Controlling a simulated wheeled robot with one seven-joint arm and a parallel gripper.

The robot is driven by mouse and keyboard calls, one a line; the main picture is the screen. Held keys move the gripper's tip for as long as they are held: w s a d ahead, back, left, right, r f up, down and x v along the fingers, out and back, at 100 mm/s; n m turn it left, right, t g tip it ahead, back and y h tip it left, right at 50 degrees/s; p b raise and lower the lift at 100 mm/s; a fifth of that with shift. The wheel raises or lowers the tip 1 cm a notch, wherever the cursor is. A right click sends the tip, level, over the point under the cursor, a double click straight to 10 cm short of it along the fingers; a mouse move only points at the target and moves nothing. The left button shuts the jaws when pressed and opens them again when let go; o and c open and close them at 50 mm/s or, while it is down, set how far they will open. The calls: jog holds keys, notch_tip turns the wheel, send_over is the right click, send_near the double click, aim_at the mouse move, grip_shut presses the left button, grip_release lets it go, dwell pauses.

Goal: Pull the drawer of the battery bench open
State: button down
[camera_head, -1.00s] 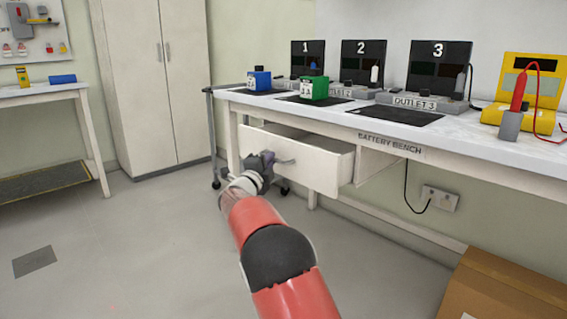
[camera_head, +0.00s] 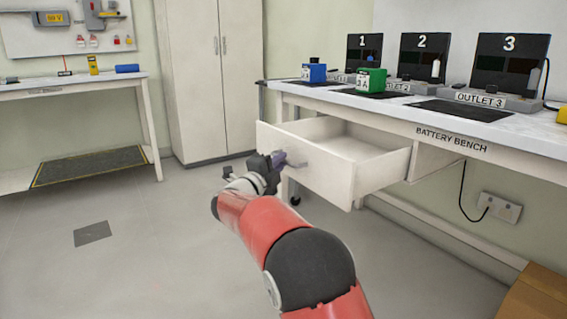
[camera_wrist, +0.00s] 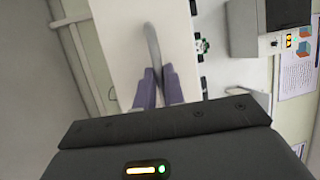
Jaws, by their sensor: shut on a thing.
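The white drawer (camera_head: 309,168) of the battery bench (camera_head: 450,133) stands well out from under the bench top, and its inside shows bare where I can see it. My gripper (camera_head: 279,160) is at the drawer's front, shut on the grey drawer handle (camera_head: 297,164). In the wrist view, the two purple fingers of my gripper (camera_wrist: 159,88) close around the lower end of the curved grey handle (camera_wrist: 152,42), against the white drawer front (camera_wrist: 125,48).
A blue battery (camera_head: 314,71) and a green battery (camera_head: 371,80) stand on the bench top before the numbered panels. A cardboard box (camera_head: 538,297) is at the lower right. A side table (camera_head: 80,84) and a cabinet (camera_head: 210,75) stand at the left. The floor (camera_head: 160,240) between is clear.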

jog(key=shift+f, duration=0.1)
jog(key=c, duration=1.5)
grip_release()
jog(key=v, duration=0.7)
jog(key=shift+s+a, duration=0.2)
jog(key=shift+s, duration=0.15)
